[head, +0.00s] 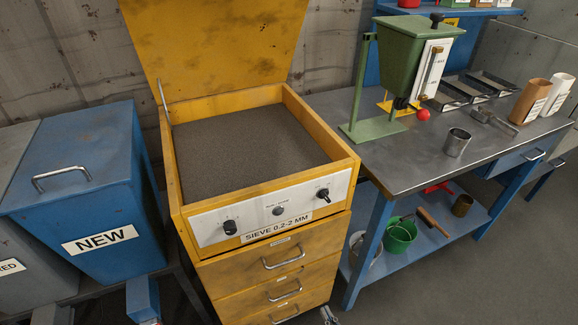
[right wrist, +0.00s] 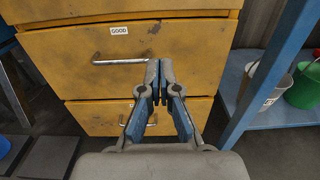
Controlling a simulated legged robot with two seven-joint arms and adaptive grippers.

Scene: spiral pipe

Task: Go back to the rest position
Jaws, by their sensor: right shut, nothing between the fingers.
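My right gripper (right wrist: 159,80) is shut and empty in the right wrist view. Its two fingertips meet in front of the yellow drawers (right wrist: 115,55) of the sieve cabinet, close to a metal drawer handle (right wrist: 120,61). I cannot tell whether it touches the drawer front; the fingers are not around the handle. In the head view only a small grey part of the right gripper (head: 328,315) shows at the bottom edge, beside the drawers. My left gripper is not in view.
The yellow sieve cabinet (head: 342,172) stands with its lid up. A blue bin marked NEW (head: 105,205) is at left. A metal workbench (head: 400,165) at right carries a green hopper (head: 405,60), a metal cup (head: 456,143) and trays. A green bucket (head: 400,238) is on its lower shelf.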

